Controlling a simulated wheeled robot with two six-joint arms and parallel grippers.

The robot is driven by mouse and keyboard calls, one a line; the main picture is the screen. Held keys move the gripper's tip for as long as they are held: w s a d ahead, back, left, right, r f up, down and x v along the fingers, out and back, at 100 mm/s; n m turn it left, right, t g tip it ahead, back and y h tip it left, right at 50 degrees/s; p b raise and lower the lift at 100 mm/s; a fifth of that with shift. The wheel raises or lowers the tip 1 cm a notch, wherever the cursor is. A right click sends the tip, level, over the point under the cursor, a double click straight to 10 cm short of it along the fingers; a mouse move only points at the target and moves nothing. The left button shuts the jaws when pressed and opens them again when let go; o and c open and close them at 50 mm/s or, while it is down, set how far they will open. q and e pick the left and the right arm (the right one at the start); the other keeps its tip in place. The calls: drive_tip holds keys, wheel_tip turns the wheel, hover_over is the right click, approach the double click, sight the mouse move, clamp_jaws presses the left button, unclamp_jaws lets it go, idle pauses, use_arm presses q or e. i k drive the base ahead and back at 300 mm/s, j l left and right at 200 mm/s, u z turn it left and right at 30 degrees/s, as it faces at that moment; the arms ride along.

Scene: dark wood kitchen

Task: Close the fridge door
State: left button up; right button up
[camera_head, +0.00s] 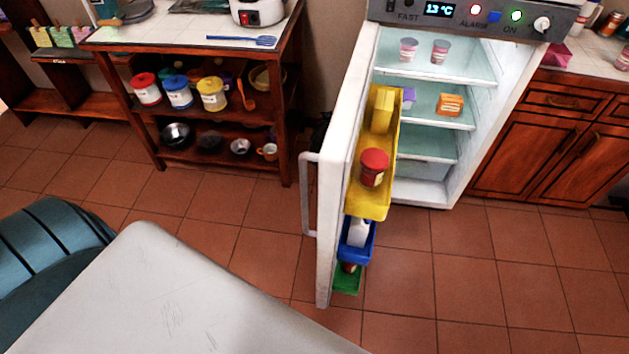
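The white fridge (468,185) stands at the back right of centre, with a control panel and a lit display on top. Its door (338,215) is open wide and swings out toward me, hinged on the left. A white handle (308,195) is on the door's outer left side. The door's inner side holds a yellow bin (372,202), a blue bin (366,252) and a green bin (349,284) with items in them. Cups and a small orange package sit on the inner shelves. Neither of my grippers is in view.
A wooden shelf unit (288,100) with jars and bowls stands left of the fridge. A light grey surface (170,300) and a teal rounded object (45,270) fill the lower left. Wooden cabinets (540,140) stand at right. The tiled floor (480,270) right of the door is clear.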

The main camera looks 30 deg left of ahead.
sight(351, 191)
drive_tip(key=i+j+z, duration=0.1)
drive_tip(key=j, duration=0.55)
drive_tip(key=i+j+z, duration=0.1)
drive_tip(key=j, duration=0.6)
drive_tip(key=i+j+z, duration=0.1)
drive_tip(key=j, duration=0.6)
drive_tip(key=k+j+u, duration=0.15)
drive_tip(key=k+u, duration=0.2)
drive_tip(key=k, duration=0.45)
